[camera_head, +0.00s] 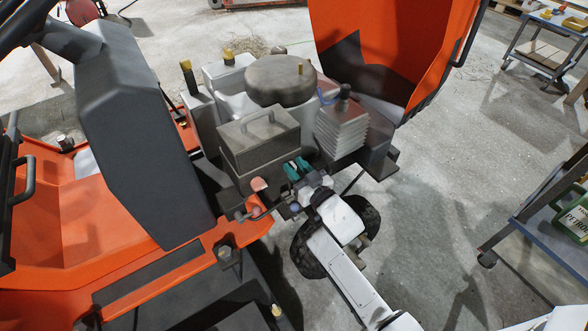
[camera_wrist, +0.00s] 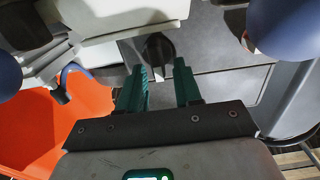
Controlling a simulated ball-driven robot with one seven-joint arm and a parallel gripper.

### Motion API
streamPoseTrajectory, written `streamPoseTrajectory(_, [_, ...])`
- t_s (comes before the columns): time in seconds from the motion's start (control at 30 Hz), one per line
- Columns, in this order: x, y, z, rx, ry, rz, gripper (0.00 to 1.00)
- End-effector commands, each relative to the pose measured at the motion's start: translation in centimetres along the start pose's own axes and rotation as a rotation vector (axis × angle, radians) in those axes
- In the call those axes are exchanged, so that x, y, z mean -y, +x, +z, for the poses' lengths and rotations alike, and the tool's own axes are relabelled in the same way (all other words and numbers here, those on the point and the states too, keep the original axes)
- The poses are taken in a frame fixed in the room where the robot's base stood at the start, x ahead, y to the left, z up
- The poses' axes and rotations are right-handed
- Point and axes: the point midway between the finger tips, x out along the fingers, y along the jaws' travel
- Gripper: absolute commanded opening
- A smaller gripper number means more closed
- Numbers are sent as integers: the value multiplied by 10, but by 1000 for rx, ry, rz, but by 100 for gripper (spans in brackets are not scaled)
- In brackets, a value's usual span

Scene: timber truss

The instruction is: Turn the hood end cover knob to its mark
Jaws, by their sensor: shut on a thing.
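My gripper (camera_head: 297,169) has green fingers and is at the front of the open engine bay, just below a dark grey box (camera_head: 259,143) with a handle. In the wrist view, a black knob (camera_wrist: 158,48) stands on a grey panel (camera_wrist: 208,52). My gripper (camera_wrist: 160,78) is shut on this knob, with one green finger on each side of it. The knob is hidden in the head view. I cannot make out its mark.
The raised orange hood (camera_head: 405,38) stands behind the engine. A finned block (camera_head: 341,128) is close right of the gripper. A small pink-red knob (camera_head: 258,184) is close left. Concrete floor between is clear.

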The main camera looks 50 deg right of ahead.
Motion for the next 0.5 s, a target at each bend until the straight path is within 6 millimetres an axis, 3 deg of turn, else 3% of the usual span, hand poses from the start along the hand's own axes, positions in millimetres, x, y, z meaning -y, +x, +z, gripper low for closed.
streamPoseTrajectory(0.5, [-2,0,-2,1,172,-1,0])
